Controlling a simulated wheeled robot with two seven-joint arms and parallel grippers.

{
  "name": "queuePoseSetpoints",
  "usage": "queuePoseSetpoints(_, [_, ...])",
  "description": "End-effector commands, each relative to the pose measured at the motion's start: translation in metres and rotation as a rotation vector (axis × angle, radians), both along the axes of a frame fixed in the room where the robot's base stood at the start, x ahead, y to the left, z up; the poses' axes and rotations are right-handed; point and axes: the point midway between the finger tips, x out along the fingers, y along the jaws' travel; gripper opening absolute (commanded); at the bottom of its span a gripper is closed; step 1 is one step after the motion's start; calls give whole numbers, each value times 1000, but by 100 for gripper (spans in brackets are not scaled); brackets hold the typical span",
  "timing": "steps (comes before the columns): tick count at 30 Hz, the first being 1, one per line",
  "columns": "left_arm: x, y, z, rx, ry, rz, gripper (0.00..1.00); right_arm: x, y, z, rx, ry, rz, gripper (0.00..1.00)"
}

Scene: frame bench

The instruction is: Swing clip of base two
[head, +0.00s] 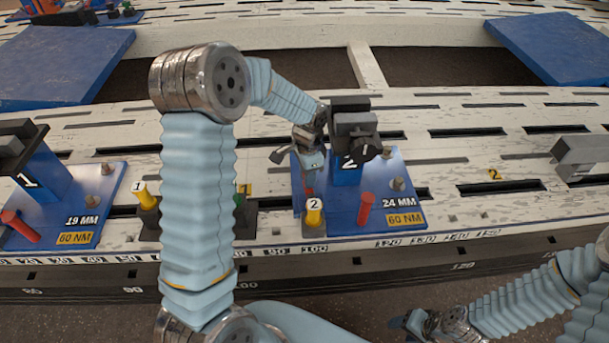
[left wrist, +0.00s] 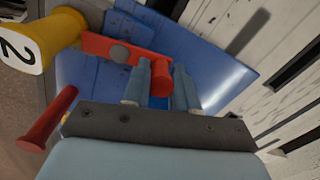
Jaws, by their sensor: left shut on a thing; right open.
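Base two (head: 385,222) is a blue plate with a dark-topped upright marked 2 and labels 24 MM and 60 NM. Its clip looks like a flat red bar with a grey pivot disc, seen in the left wrist view (left wrist: 100,46); a small red part of it shows in the head view (head: 308,190). My left gripper (head: 307,165) is over the plate's left side. In the left wrist view its two fingers (left wrist: 160,88) are shut around the red post at the bar's end. My right gripper (head: 415,323) is open, low at the bottom right, away from the base.
A yellow-topped post marked 2 (head: 314,212) stands at the plate's front left, and a leaning red pin (head: 366,206) stands on the plate. Base one (head: 60,205) is at the left. A grey block (head: 580,155) is at the right. The slotted bench right of base two is mostly clear.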

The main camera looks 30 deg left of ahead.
Motion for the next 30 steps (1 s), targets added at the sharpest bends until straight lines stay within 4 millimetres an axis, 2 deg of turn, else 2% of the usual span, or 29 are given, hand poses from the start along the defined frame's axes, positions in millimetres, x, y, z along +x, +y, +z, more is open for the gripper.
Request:
queuePoseSetpoints(9, [3,-3,1,1,-4,-79,0,0,0,1,0,0,0,53])
queuePoseSetpoints(22, [3,-3,1,0,-4,-85,0,0,0,1,0,1,0,53])
queuePoseSetpoints(23, [3,-3,1,0,-4,-85,32,0,0,1,0,1,0,53])
queuePoseSetpoints(24, [3,-3,1,1,-4,-85,38,0,0,1,0,1,0,53])
queuePoseSetpoints(30, [3,-3,0,1,-2,-85,38,0,0,0,0,0,0,53])
